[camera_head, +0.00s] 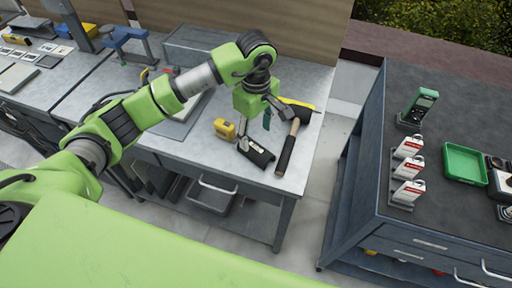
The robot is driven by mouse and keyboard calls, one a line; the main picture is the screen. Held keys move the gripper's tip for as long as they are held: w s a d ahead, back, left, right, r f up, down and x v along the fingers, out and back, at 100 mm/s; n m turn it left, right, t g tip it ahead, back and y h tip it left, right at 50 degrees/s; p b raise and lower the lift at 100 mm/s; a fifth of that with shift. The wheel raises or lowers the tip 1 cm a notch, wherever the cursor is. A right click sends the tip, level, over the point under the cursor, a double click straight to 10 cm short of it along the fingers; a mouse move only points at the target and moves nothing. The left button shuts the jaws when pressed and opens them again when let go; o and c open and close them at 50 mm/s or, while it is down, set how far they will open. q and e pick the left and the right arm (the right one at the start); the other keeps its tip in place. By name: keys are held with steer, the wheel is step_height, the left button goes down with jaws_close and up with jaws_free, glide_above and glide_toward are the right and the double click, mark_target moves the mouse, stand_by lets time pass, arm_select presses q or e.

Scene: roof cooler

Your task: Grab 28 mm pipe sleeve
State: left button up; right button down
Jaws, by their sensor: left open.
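My left gripper (266,127) is over the right part of the metal workbench (305,160), pointing down with its fingers spread. A small dark teal thing shows between the fingers; I cannot tell what it is. I cannot pick out a 28 mm pipe sleeve for certain in this view. The gripper and arm hide part of the bench top. My right gripper is not in view.
Around the gripper lie a yellow tape measure (225,129), a black tool (257,153) and a wooden-handled tool (288,147). Right, across a floor gap, a dark cabinet (440,215) carries red-white boxes (408,168), a green tray (465,164) and a green meter (420,106).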

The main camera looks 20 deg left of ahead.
mark_target(256, 147)
arm_select(q)
steer(key=shift+f, duration=0.85)
steer(key=shift+s+d+f+p, duration=0.1)
steer(key=shift+s+f+p, duration=0.1)
steer(key=shift+f+p, duration=0.45)
step_height(256, 147, down, 3)
steer(key=shift+s+f+p, duration=0.15)
steer(key=shift+f+p, duration=0.05)
steer(key=shift+p, duration=0.6)
steer(key=shift+f, duration=0.35)
steer(key=c, duration=1)
